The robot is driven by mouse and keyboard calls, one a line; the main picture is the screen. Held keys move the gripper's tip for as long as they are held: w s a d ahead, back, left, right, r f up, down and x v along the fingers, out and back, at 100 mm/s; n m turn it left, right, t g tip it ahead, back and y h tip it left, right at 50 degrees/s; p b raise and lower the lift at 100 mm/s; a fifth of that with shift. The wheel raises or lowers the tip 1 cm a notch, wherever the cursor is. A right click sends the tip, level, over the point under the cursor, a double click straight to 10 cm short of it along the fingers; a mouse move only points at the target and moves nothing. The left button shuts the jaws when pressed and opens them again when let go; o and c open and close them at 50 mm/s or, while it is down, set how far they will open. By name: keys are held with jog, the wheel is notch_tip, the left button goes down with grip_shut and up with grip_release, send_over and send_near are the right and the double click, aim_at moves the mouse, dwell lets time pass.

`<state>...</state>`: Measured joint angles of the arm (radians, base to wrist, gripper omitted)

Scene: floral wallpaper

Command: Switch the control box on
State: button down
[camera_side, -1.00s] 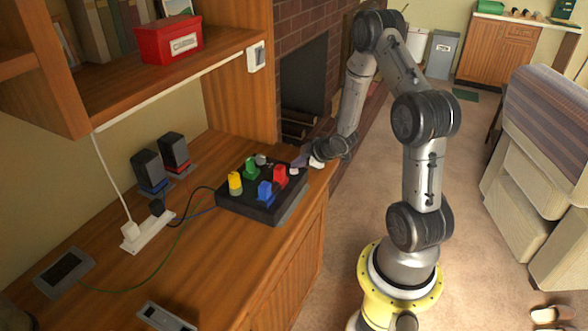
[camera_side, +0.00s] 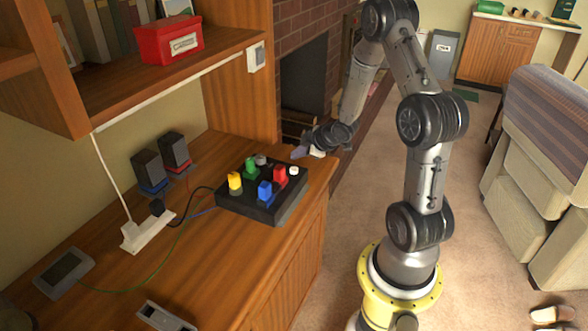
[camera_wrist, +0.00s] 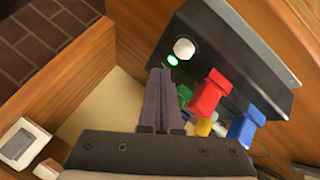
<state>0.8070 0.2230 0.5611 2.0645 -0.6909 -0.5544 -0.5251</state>
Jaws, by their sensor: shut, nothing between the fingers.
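The black control box (camera_side: 248,208) lies on the wooden desk, with yellow (camera_side: 235,181), green (camera_side: 250,167), blue (camera_side: 265,190) and red (camera_side: 280,174) levers. A white round knob (camera_side: 294,170) is at its right corner and a grey knob (camera_side: 261,160) at its back edge. In the wrist view, a small green light (camera_wrist: 172,60) glows beside the white knob (camera_wrist: 183,48). My gripper (camera_side: 299,152) is shut and empty, just above and behind the white knob, apart from the box. The shut fingers (camera_wrist: 161,73) partly hide the green lever in the wrist view.
A white power strip (camera_side: 146,233), cables and two dark speakers (camera_side: 160,160) are left of the box. A shelf with a red box (camera_side: 168,42) hangs above the desk. A wall switch (camera_side: 256,57) is on the wooden panel. The front desk surface is mostly clear.

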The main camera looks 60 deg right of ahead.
aim_at(296, 170)
jog(key=shift+r, duration=1.55)
jog(key=shift+w+a, duration=0.1)
jog(key=shift+a, duration=0.1)
jog(key=w+a+r+n+t, duration=0.1)
jog(key=w+a+r+t, duration=0.1)
jog(key=a+r, duration=0.7)
jog(key=w+a+r+n+t, duration=0.15)
jog(key=a+r, duration=0.45)
jog(key=r, duration=0.6)
jog(key=s+a+r+m, duration=0.2)
jog(key=s+a+r, duration=0.2)
jog(key=s+a, duration=0.15)
jog(key=s+a+f+m+g+y, duration=0.1)
jog(key=s+a+f+m+g, duration=0.2)
jog(key=s, duration=0.6)
jog(key=s+a+f+m+g+y, duration=0.1)
jog(key=s+a+f+m+g, duration=0.2)
jog(key=s, duration=0.5)
jog(key=shift+s+f+g+y, duration=0.35)
jog(key=shift+s+f+y, duration=0.05)
jog(key=shift+f, duration=0.45)
